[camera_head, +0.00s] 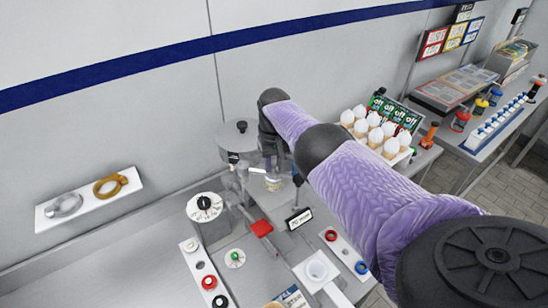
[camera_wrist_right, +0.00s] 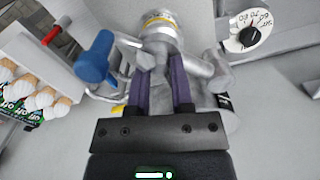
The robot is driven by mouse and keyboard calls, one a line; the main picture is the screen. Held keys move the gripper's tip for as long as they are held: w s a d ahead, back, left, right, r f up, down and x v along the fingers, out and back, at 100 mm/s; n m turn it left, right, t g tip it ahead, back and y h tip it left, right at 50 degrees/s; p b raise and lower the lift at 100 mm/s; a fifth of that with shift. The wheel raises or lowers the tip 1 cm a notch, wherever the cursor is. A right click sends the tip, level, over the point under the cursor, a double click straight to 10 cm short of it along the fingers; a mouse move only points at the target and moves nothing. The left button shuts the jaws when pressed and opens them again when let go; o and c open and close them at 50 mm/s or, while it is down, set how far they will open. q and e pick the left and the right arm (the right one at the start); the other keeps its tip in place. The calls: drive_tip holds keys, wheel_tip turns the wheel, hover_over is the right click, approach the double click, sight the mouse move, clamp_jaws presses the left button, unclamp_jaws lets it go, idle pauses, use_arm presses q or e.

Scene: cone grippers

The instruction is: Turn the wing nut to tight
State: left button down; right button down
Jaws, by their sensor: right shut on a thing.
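The grey metal dispensing machine (camera_head: 240,140) stands against the wall in the head view. My right gripper (camera_head: 270,172) is at its front, and my arm hides part of it. In the right wrist view the two dark fingers of my right gripper (camera_wrist_right: 161,72) are closed on a grey metal part, which I take for the wing nut (camera_wrist_right: 160,88). Grey metal also shows on both sides of the fingers. A metal cylinder with a yellow band (camera_wrist_right: 160,20) is just beyond the fingertips. Whether the nut is tight cannot be seen. My left gripper is not in view.
A blue-ended handle (camera_wrist_right: 95,58) is close left of the fingers in the wrist view. A white dial (camera_head: 205,207) and a red lever (camera_head: 261,228) are near the machine. Several cones stand in a tray (camera_head: 402,157) at right.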

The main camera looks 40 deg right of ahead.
sight(274, 166)
drive_tip(key=m, duration=0.5)
drive_tip(key=shift+m, duration=0.3)
idle(0.4)
drive_tip(key=shift+r, duration=0.1)
drive_tip(key=c, duration=0.5)
unclamp_jaws()
wheel_tip(274, 166, up, 10)
drive_tip(key=p, duration=0.7)
drive_tip(key=shift+c, duration=0.2)
